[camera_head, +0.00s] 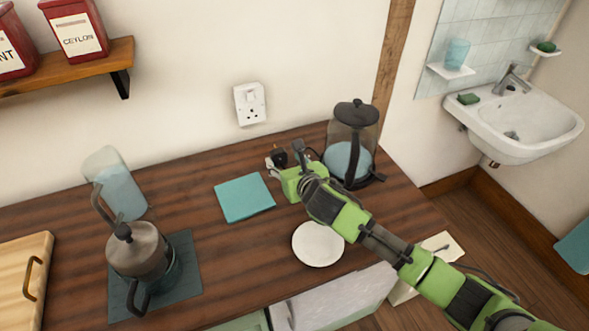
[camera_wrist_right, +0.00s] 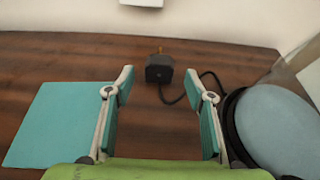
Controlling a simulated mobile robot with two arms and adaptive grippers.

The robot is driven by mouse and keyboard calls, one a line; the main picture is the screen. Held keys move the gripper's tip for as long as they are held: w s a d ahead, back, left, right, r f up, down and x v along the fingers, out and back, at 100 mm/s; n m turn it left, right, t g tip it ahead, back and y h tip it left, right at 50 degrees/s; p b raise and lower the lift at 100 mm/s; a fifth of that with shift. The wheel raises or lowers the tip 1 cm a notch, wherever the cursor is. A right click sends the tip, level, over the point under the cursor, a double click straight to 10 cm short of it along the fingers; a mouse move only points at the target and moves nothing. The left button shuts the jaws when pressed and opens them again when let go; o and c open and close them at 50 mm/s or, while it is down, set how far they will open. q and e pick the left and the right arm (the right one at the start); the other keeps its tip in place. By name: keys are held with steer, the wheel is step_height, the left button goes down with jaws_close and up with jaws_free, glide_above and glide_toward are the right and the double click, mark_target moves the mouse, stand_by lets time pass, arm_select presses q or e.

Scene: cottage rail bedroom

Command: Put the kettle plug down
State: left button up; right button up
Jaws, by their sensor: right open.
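The black kettle plug (camera_wrist_right: 159,69) lies on the dark wooden counter in the right wrist view, its brass pin pointing toward the wall. Its cord curves right toward the kettle (camera_wrist_right: 277,130). My right gripper (camera_wrist_right: 164,82) is open, its two fingers spread to either side of the plug with gaps between; the plug sits just beyond or level with the fingertips. In the head view the plug (camera_head: 279,154) shows small at the right gripper (camera_head: 278,159), partly hidden by it. The glass kettle (camera_head: 351,143) with a black lid stands to the right. My left gripper is not seen.
A wall socket (camera_head: 250,104) is above the counter (camera_head: 270,248). A teal cloth (camera_head: 244,197) lies left of my gripper, and a white saucer (camera_head: 318,244) lies in front.

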steer(key=v, duration=0.8)
steer(key=shift+f, duration=0.1)
stand_by(0.3)
